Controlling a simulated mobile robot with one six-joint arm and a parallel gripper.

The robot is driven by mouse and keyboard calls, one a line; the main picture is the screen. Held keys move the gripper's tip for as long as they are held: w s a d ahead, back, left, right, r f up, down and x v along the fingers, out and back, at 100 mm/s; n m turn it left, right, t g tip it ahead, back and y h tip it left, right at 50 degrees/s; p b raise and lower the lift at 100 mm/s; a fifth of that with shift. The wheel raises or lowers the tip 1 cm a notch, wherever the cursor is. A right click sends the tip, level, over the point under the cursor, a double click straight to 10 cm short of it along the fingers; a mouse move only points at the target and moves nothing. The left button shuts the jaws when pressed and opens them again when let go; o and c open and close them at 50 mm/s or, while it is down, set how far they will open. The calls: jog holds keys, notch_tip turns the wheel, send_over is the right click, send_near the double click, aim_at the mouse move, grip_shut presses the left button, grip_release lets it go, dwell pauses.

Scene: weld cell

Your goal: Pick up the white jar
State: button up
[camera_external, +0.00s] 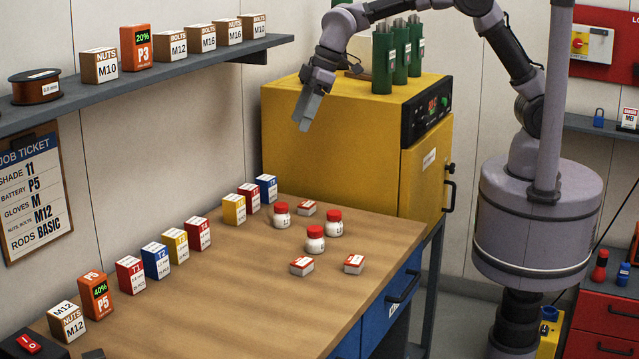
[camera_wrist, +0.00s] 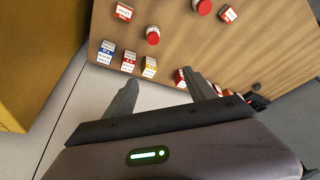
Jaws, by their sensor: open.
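Three white jars with red lids stand upright on the wooden table: one at the back left (camera_external: 281,219), one at the right (camera_external: 333,229) and one nearest the front (camera_external: 315,244). The wrist view shows one jar (camera_wrist: 153,39) near the table edge and another jar (camera_wrist: 204,6) cut by the top border. My gripper (camera_external: 304,126) hangs high above the table's far end, in front of the yellow cabinet, well apart from the jars. Its two fingers (camera_wrist: 163,80) are spread with nothing between them.
Small white-and-red boxes (camera_external: 302,266) lie near the jars. A row of coloured cartons (camera_external: 155,260) lines the table's wall side. The yellow cabinet (camera_external: 330,150) carries green cylinders (camera_external: 383,62). A shelf (camera_external: 150,75) overhangs at left. The table's front middle (camera_external: 230,300) is clear.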

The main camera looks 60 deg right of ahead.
send_near(283, 205)
jog(key=b+x, duration=0.4)
jog(key=x, duration=0.7)
jog(key=shift+d+b, duration=0.15)
jog(key=shift+b, duration=0.15)
jog(key=shift+r, duration=0.2)
grip_shut()
